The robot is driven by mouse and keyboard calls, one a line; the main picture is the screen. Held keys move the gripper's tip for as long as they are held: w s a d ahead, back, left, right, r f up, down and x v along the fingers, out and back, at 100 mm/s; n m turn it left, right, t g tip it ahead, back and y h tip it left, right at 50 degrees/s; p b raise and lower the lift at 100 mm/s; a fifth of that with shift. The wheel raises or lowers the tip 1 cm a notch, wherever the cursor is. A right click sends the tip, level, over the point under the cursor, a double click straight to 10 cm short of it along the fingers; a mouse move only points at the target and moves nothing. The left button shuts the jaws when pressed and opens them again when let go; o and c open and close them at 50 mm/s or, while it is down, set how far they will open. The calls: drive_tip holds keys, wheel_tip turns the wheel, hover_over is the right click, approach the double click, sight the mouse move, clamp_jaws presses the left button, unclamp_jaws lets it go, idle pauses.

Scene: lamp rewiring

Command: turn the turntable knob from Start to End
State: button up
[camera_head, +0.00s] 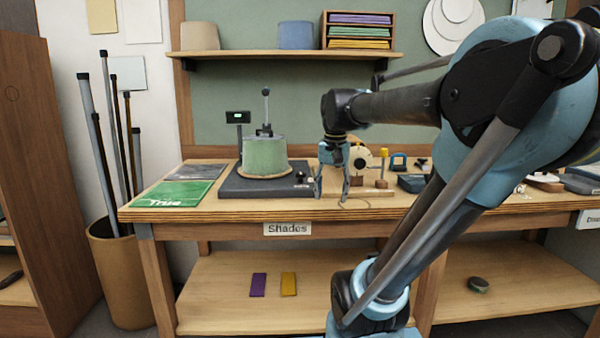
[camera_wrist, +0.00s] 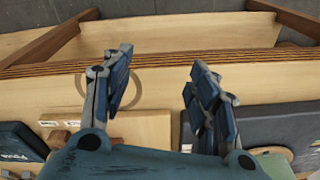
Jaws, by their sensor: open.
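The turntable (camera_head: 235,187) is a dark flat base on the table at the left of the head view. A round wooden plate (camera_head: 283,173) on it carries a green drum-shaped shade (camera_head: 264,153). The small black knob (camera_head: 299,176) is at the base's right side; Start and End marks cannot be read. My gripper (camera_head: 332,197) points down just right of the knob, open and apart from it. In the wrist view, my gripper's (camera_wrist: 161,62) two fingers are spread with nothing between them. The dark base (camera_wrist: 265,131) lies at right there, partly behind one finger; the knob cannot be made out.
A green sheet (camera_head: 174,194) lies left of the turntable. The shelf (camera_head: 290,54) hangs above. The table's front edge (camera_head: 220,214) is close before the base.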

drive_tip(key=w+a+r+m, duration=0.2)
drive_tip(key=w+a+r, duration=0.1)
drive_tip(key=w+r, duration=0.65)
drive_tip(key=m+g, duration=0.1)
drive_tip(key=m, duration=0.3)
approach(301, 177)
drive_tip(key=f, duration=0.2)
drive_tip(key=w+f, duration=0.1)
drive_tip(key=f, duration=0.2)
drive_tip(key=w+f, duration=0.1)
drive_tip(key=f, duration=0.1)
drive_tip(key=shift+w+f, duration=0.25)
drive_tip(key=shift+f, duration=0.05)
drive_tip(key=c, duration=1.1)
